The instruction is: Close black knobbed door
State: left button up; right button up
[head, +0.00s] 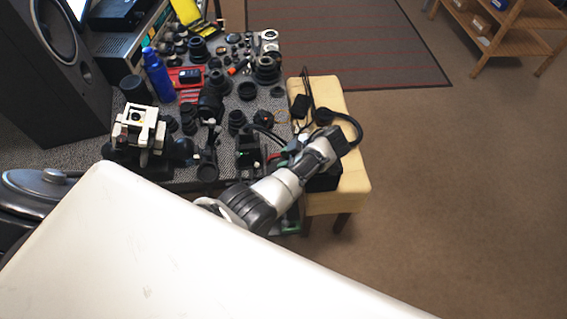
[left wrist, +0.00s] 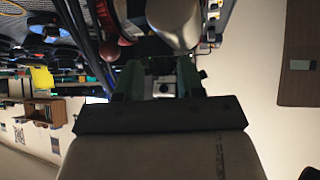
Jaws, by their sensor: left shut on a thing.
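My left arm crosses the middle of the head view from behind a white panel, and its left gripper (head: 340,140) is by the yellow stool, its fingers hard to make out. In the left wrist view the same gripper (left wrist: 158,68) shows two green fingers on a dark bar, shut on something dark. The thing between them is too small and dim to name. I cannot clearly pick out a black door or its knob in either view. A pale rounded thing (left wrist: 174,20) is just beyond the fingers. My right gripper is not in view.
A grey-topped table (head: 222,160) holds many dark lenses and parts, with a blue bottle (head: 157,75). The yellow stool (head: 352,175) stands at its right. A black speaker (head: 70,75) is at left. A white panel (head: 180,260) fills the foreground.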

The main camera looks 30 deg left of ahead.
pick_arm(q)
jog(key=shift+s+d+f+b, duration=0.1)
jog(key=shift+d+f+b, duration=0.05)
jog(key=shift+f+b, duration=0.2)
jog(key=shift+g, duration=0.3)
jog(key=o, duration=0.7)
jog(key=shift+r, duration=0.2)
